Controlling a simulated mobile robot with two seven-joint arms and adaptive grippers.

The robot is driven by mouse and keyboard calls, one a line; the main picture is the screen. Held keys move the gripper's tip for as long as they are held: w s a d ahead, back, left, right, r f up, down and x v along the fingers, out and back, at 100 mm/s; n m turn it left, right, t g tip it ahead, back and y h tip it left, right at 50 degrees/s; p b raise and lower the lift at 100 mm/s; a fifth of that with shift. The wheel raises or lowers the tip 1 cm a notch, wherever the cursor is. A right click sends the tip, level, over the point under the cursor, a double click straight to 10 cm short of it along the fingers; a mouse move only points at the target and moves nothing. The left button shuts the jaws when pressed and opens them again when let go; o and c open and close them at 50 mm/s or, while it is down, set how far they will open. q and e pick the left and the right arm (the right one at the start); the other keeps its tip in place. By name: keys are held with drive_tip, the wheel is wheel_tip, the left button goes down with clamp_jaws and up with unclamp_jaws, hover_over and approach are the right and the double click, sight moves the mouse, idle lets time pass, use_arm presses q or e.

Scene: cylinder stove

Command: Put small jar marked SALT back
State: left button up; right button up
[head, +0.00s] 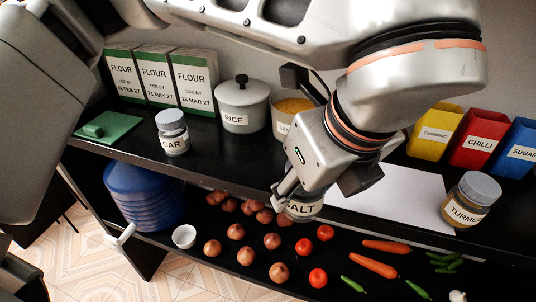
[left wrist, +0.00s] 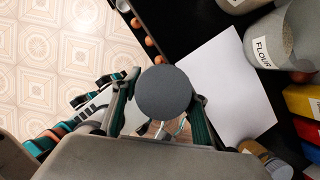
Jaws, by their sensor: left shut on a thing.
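The small jar marked SALT (head: 304,208) is held in my left gripper (head: 308,192), over the front edge of the upper shelf in the head view. Part of its label shows; the gripper covers its top. In the left wrist view its round grey lid (left wrist: 163,92) sits between the two fingers of that gripper, shut on it. My right gripper (left wrist: 92,92) shows at the left in the left wrist view, over the tiled floor, with its fingers apart and nothing visible between them.
A sugar jar (head: 172,132), rice pot (head: 242,105) and flour boxes (head: 154,78) stand left on the upper shelf (head: 215,148). A white sheet (head: 405,198) lies right of my gripper, beside a turmeric jar (head: 470,200). Onions, tomatoes and carrots (head: 372,264) lie on the lower shelf.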

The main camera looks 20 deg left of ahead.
use_arm(q)
drive_tip(key=w+a+p, duration=0.1)
drive_tip(key=w+a, duration=0.6)
drive_tip(key=w, duration=0.1)
drive_tip(key=shift+w+a, duration=0.15)
drive_tip(key=shift+a, duration=0.25)
drive_tip(key=shift+w+a, duration=0.5)
drive_tip(key=shift+w, duration=0.05)
drive_tip(key=x, duration=0.3)
drive_tip(key=shift+s+d+f, duration=0.1)
drive_tip(key=shift+s, duration=0.1)
drive_tip(key=shift+f, duration=0.3)
use_arm(e)
drive_tip(key=shift+s+a+r, duration=0.25)
drive_tip(key=shift+s+a, duration=0.05)
drive_tip(key=shift+s, duration=0.15)
use_arm(q)
drive_tip(key=shift+f, duration=0.15)
drive_tip(key=o, duration=1.1)
drive_tip(key=shift+c, duration=0.2)
use_arm(e)
drive_tip(key=shift+f, duration=0.2)
